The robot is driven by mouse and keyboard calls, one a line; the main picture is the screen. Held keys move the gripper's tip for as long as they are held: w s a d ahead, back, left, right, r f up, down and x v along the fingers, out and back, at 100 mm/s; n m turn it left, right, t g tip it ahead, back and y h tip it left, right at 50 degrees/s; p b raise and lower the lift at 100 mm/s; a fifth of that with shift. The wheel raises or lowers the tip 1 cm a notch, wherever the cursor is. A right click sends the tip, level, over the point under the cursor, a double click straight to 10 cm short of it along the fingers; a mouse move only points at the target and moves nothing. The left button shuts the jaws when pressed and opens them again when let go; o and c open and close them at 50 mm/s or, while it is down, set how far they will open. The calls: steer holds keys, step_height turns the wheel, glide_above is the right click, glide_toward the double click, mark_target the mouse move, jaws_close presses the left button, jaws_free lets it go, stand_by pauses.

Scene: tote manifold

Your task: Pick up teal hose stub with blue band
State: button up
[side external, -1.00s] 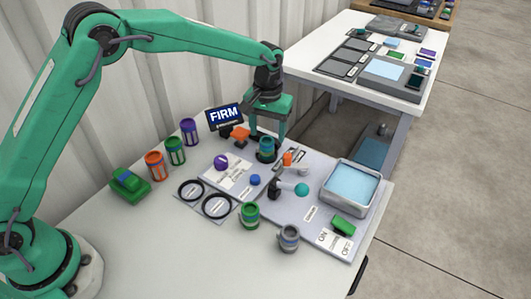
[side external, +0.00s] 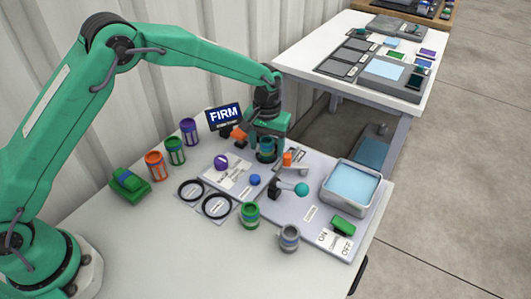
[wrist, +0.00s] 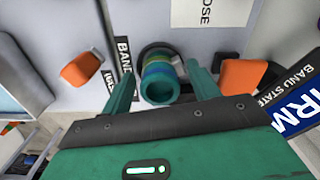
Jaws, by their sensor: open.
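The teal hose stub with a blue band (side external: 266,150) stands upright on the grey panel near the FIRM sign. In the wrist view the hose stub (wrist: 159,84) shows its open end, with blue and yellowish-green bands behind the rim. My gripper (side external: 268,152) is lowered around it. In the wrist view the two teal fingers of my gripper (wrist: 162,82) are apart, one on each side of the stub, with a visible gap at each side. In the side view the fingers partly hide the stub.
An orange block (wrist: 83,70) and another orange piece (wrist: 243,75) flank the fingers. The FIRM sign (side external: 225,116) stands close behind. A teal-knobbed lever (side external: 301,190), a green stub (side external: 250,214), a grey stub (side external: 289,238) and a blue-filled tray (side external: 350,187) are in front and right.

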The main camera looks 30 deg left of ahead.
mark_target(267, 140)
steer(key=shift+c, duration=0.2)
steer(key=c, duration=1.1)
steer(key=shift+r, duration=0.1)
steer(key=shift+r, duration=0.45)
step_height(267, 140, up, 3)
steer(key=shift+r, duration=0.15)
steer(key=s+d+r, duration=0.2)
steer(key=s, duration=0.1)
steer(key=s+d+r, duration=0.2)
steer(key=d, duration=0.1)
steer(key=s+d+r, duration=0.2)
steer(key=s+d, duration=0.1)
steer(key=shift+s+r, duration=0.3)
steer(key=shift+a, duration=0.2)
